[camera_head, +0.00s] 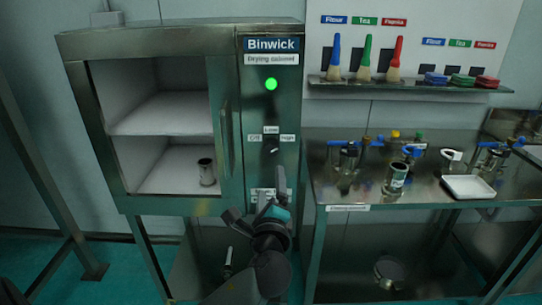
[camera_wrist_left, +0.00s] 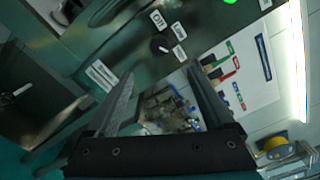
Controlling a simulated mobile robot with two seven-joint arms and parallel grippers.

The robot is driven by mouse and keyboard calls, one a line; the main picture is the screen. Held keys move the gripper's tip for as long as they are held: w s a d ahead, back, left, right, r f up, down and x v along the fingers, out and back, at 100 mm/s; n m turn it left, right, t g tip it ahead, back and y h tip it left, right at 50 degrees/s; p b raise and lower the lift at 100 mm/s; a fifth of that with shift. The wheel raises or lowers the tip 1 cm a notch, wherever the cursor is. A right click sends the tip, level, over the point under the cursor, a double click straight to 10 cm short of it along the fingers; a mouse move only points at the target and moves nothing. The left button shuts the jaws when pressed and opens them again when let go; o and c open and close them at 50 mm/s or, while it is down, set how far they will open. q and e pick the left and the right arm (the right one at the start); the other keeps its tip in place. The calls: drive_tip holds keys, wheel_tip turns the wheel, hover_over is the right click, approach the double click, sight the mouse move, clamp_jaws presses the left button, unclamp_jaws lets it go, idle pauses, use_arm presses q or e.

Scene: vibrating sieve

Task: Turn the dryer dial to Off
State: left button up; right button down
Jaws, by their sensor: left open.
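The dryer dial (camera_head: 271,146) is a small dark knob on the metal front of the Binwick drying cabinet (camera_head: 180,37), below a lit green lamp (camera_head: 271,84). Small labels surround it, with Off at its left. In the left wrist view the black dial (camera_wrist_left: 160,46) has a white mark, which seems turned away from the Off label (camera_wrist_left: 158,20). My left gripper (camera_head: 271,190) is open and empty, just below the dial and apart from it. Its two fingers (camera_wrist_left: 160,82) show in the wrist view, with the dial beyond them. My right gripper is not in view.
A metal table (camera_head: 340,207) with jars and a white tray (camera_head: 468,187) stands to the right. A shelf (camera_head: 400,86) with brushes hangs above it.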

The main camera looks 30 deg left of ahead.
sight(271, 152)
use_arm(q)
drive_tip(key=b+x, duration=0.1)
drive_tip(key=x, duration=1.4)
drive_tip(key=shift+d+b, duration=0.1)
drive_tip(key=shift+b, duration=0.25)
drive_tip(key=shift+c, duration=0.3)
drive_tip(key=shift+f, duration=0.1)
drive_tip(key=c, duration=1.3)
